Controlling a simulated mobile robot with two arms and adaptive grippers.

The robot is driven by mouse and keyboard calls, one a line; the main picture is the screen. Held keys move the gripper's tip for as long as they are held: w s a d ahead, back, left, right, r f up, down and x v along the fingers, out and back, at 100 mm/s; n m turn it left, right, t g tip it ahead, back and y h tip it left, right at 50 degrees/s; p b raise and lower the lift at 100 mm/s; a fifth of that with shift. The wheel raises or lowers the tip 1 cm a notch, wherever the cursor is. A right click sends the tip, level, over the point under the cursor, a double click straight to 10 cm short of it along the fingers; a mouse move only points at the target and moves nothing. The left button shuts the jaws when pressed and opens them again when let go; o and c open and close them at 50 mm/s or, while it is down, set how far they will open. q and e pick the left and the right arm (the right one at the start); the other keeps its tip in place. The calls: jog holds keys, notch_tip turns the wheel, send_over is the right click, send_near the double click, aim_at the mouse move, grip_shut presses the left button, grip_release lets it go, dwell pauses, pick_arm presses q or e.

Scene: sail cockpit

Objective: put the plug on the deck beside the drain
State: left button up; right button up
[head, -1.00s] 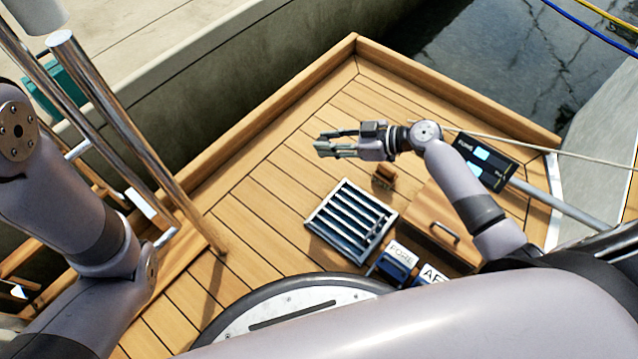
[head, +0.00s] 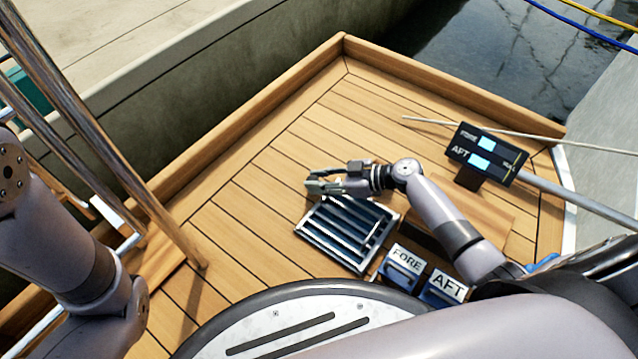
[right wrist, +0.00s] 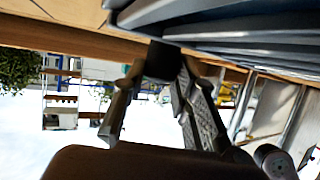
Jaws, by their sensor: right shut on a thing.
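My right gripper (head: 312,184) is low over the far left edge of the slatted metal drain (head: 333,238), fingers pointing left. In the right wrist view, its two fingers (right wrist: 156,85) are shut on a small dark block (right wrist: 163,61), seemingly the plug. The drain's slats (right wrist: 235,28) show close by at the top of that view. I cannot tell whether the block touches the drain or the deck. In the head view the block cannot be made out at the fingers. My left arm shows at the left edge, but its gripper is out of view.
Wooden deck (head: 240,225) is clear left of the drain. Two blue boxes labelled FORE (head: 403,266) and AFT (head: 444,287) stand right of the drain. A dark display panel (head: 486,155) stands farther back. Metal rails (head: 165,220) rise at left.

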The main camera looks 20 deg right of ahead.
jog(key=o, duration=1)
